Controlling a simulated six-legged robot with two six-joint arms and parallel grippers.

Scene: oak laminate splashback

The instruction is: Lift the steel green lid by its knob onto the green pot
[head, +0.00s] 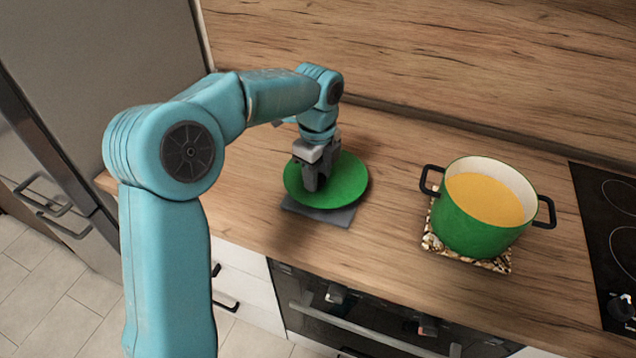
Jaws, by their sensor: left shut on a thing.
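The green lid (342,184) is a round disc over a dark grey square mat (338,217) on the wooden counter. My left gripper (312,183) points down at the middle of the lid and is shut on its knob, which the fingers hide. I cannot tell whether the lid still touches the mat. The green pot (474,226) stands upright to the right, open at the top, with yellow-orange contents and two black side handles. My right gripper is not in view.
The pot stands on a patterned trivet (438,240). A black hob (605,225) lies at the far right. The wooden splashback (450,70) rises behind the counter. A steel fridge (100,60) stands at the left. Counter between lid and pot is clear.

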